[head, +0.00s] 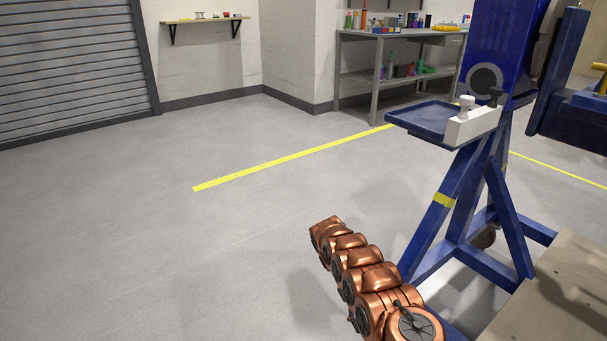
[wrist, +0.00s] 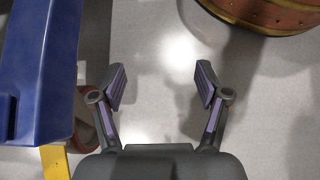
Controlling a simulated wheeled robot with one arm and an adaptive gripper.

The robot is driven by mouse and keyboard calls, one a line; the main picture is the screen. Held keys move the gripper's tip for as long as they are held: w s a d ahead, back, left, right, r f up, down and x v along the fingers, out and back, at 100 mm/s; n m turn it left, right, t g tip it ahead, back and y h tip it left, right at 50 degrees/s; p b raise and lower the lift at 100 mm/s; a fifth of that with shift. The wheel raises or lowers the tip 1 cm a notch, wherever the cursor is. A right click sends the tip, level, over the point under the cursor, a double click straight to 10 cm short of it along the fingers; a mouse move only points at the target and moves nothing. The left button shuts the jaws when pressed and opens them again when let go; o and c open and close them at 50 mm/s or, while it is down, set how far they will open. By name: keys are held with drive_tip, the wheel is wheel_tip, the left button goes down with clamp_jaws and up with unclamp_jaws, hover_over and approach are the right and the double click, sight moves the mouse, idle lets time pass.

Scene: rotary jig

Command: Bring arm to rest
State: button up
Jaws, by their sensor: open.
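My gripper (wrist: 160,84) shows in the wrist view with its two dark fingers spread apart. Nothing is between them; pale grey floor shows behind the gap. In the head view the gripper is not visible. Copper-coloured jointed links, which look like my arm, stand at the bottom centre of the head view. A blue steel stand (head: 439,220) with a yellow band is just right of them. A blue beam (wrist: 40,70) fills the left side of the wrist view, beside the left finger and apart from it.
A blue tray (head: 425,118) and a white block with knobs (head: 474,124) are on the stand. A wooden top (head: 550,300) is at lower right. A workbench (head: 385,32) and wall shelf (head: 205,19) are at the back. Floor left of the yellow line (head: 290,158) is clear.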

drive_tip(key=s+d+r+m+t+y+p, duration=0.1)
drive_tip(key=s+r+p, duration=0.35)
drive_tip(key=r, duration=1.05)
drive_tip(key=s+d+r+m+t+p, duration=0.1)
drive_tip(key=r+m+p, duration=0.1)
drive_tip(key=r+p, duration=0.95)
drive_tip(key=s+d+r+m+y+p, duration=0.1)
drive_tip(key=s+d+r+p, duration=0.15)
drive_tip(key=r, duration=1.65)
drive_tip(key=s+a+r+m+t+y+p, duration=0.1)
drive_tip(key=s+a+r+t+y+p, duration=0.1)
drive_tip(key=s+r+p, duration=0.9)
drive_tip(key=s+a+r+m+t+y+p, duration=0.2)
drive_tip(key=s+r+p, duration=0.9)
drive_tip(key=s+r, duration=0.7)
drive_tip(key=shift+s+a+r, duration=0.15)
drive_tip(key=shift+s+a, duration=0.2)
drive_tip(key=shift+a, duration=0.45)
